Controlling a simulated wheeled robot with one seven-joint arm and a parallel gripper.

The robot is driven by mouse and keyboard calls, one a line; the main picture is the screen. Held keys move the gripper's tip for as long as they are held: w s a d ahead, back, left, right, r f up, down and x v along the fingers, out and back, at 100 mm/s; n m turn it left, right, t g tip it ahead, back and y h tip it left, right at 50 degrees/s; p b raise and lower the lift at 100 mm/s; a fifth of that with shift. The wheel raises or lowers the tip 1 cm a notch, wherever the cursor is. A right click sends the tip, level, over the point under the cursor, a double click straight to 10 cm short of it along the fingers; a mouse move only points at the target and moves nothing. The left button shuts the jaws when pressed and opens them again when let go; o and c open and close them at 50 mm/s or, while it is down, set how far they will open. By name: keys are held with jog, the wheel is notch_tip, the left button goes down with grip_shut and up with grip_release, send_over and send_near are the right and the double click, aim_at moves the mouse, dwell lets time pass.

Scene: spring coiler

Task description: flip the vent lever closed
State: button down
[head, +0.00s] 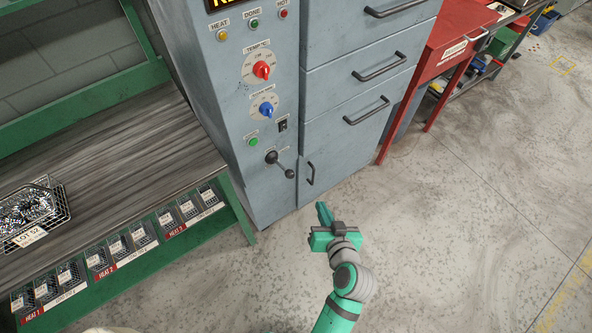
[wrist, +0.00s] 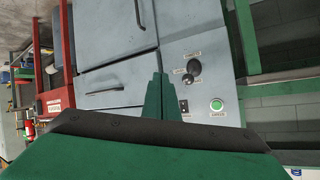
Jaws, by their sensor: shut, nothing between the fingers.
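The vent lever (head: 281,166) is on the lower front panel of the grey-blue oven cabinet, below the green button. It has a dark round part and a short arm slanting down to the right in the head view. In the wrist view, which looks upside down, its black knob (wrist: 193,68) shows right of my fingertips. My gripper (head: 323,211) is shut and empty, to the lower right of the lever and apart from it. Its green fingers (wrist: 160,82) lie together in the wrist view. The small print beside the lever is too small to read.
The oven cabinet (head: 236,130) carries a red dial, a blue dial, a switch and a green button (head: 253,142). Drawers with bar handles (head: 367,110) are to the right. A green shelf with a wire basket (head: 32,212) stands left. A red bench (head: 455,45) stands right. Floor right of my arm is clear.

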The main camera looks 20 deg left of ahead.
aim_at(284, 169)
jog(key=w+a+r+n+g+y, duration=0.1)
jog(key=w+r+n+y, duration=0.1)
jog(key=r, duration=0.3)
jog(key=w+a+r+n+g+y, duration=0.2)
jog(key=r+n, duration=0.2)
jog(key=r, duration=0.1)
jog(key=shift+w+r+y, duration=0.3)
jog(key=shift+a, duration=0.1)
jog(key=w+a+f, duration=0.4)
jog(key=a+f, duration=0.3)
jog(key=f, duration=0.1)
jog(key=shift+a, duration=0.25)
jog(key=shift+w+f, duration=0.1)
